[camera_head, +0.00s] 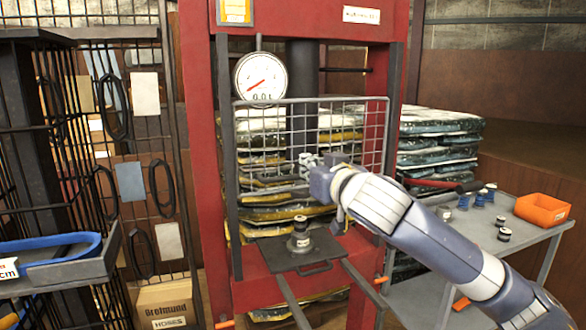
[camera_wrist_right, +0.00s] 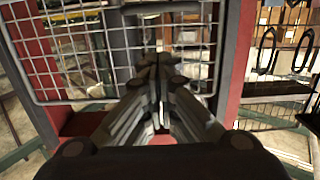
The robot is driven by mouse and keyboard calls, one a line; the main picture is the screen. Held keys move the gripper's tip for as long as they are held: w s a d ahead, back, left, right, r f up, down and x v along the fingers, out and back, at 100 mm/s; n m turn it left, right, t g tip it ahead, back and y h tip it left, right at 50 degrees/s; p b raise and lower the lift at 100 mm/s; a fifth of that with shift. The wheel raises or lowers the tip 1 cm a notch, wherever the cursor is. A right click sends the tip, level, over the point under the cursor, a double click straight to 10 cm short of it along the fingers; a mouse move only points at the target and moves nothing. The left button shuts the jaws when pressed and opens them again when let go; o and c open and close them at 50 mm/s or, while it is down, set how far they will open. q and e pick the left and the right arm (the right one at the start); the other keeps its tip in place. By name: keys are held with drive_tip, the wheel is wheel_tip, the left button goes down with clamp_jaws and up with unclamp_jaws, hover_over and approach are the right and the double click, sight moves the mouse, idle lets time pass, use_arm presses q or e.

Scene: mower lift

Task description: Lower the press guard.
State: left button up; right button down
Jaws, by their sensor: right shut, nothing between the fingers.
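The press guard (camera_head: 340,98) is a grey wire-mesh panel in a dark frame, raised across the front of the red press (camera_head: 203,150). It hangs above the press plate (camera_head: 303,250), which carries a small dark-topped cylindrical piece (camera_head: 299,238). The guard's mesh and lower frame also fill the upper part of the right wrist view (camera_wrist_right: 82,98). My right gripper (camera_head: 308,162) is shut and empty, in front of the guard's lower part. In the right wrist view its closed fingers (camera_wrist_right: 157,68) overlap the lower frame and mesh; I cannot tell whether they touch. My left gripper is out of view.
A round dial gauge (camera_head: 261,78) hangs at the upper left of the press opening. A grey side table (camera_head: 505,240) at right holds an orange bin (camera_head: 542,210) and several small cylinders. A wire rack (camera_head: 50,150) stands at left. Wrapped stacks (camera_head: 440,140) lie behind.

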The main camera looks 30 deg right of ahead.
sight(293, 168)
drive_tip(key=w+d+f+p, duration=0.1)
drive_tip(key=w, duration=0.2)
drive_tip(key=w+d+f+p, duration=0.1)
drive_tip(key=w+p, duration=0.1)
drive_tip(key=w, duration=0.2)
drive_tip(key=w+d+f+p, duration=0.1)
drive_tip(key=w, duration=0.2)
drive_tip(key=shift+w+f+p, duration=0.2)
drive_tip(key=shift+f+p, duration=0.05)
drive_tip(key=shift+p, duration=0.1)
drive_tip(key=shift+f, duration=0.1)
